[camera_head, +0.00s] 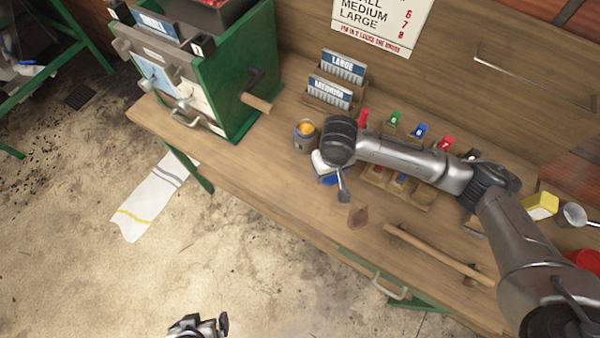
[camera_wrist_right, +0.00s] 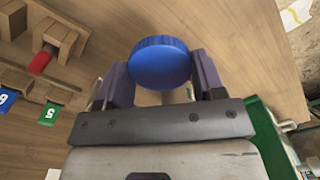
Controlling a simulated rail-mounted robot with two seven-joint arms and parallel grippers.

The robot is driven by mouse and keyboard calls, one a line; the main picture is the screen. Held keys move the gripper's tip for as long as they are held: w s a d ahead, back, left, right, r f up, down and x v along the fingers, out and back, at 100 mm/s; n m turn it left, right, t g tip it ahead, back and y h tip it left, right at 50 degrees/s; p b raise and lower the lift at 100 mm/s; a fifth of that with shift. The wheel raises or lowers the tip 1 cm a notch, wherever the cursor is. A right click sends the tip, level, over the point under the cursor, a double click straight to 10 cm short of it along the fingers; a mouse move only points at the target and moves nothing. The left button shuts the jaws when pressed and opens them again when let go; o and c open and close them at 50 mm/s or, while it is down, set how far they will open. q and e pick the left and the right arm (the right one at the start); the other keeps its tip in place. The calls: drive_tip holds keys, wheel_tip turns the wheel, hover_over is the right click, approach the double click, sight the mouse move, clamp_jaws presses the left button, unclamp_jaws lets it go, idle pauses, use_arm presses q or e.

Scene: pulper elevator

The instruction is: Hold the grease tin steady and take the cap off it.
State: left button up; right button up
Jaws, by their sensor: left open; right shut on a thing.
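The round blue cap (camera_wrist_right: 160,62) is between the fingers of my right gripper (camera_wrist_right: 160,80), which is shut on it. My left gripper (camera_head: 200,326) is open and empty at the bottom edge, over the floor, far from the tin.
A green machine (camera_head: 235,90) with a wooden handle stands at the bench's left end. Card racks (camera_head: 330,93) and numbered coloured tags (camera_head: 420,131) line the back. Bare bench (camera_head: 260,190) lies front left.

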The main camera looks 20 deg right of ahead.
drive_tip(key=b, duration=0.1)
hover_over(303, 177)
wheel_tip(303, 177, down, 5)
drive_tip(key=shift+w+r, duration=0.1)
drive_tip(key=shift+r, duration=0.1)
drive_tip(key=shift+f+b, duration=0.55)
drive_tip(key=shift+f, duration=1.45)
drive_tip(key=shift+f, duration=0.15)
drive_tip(key=o, duration=1)
wheel_tip(303, 177, up, 12)
drive_tip(key=shift+r+p, duration=0.15)
drive_tip(key=shift+p, duration=0.9)
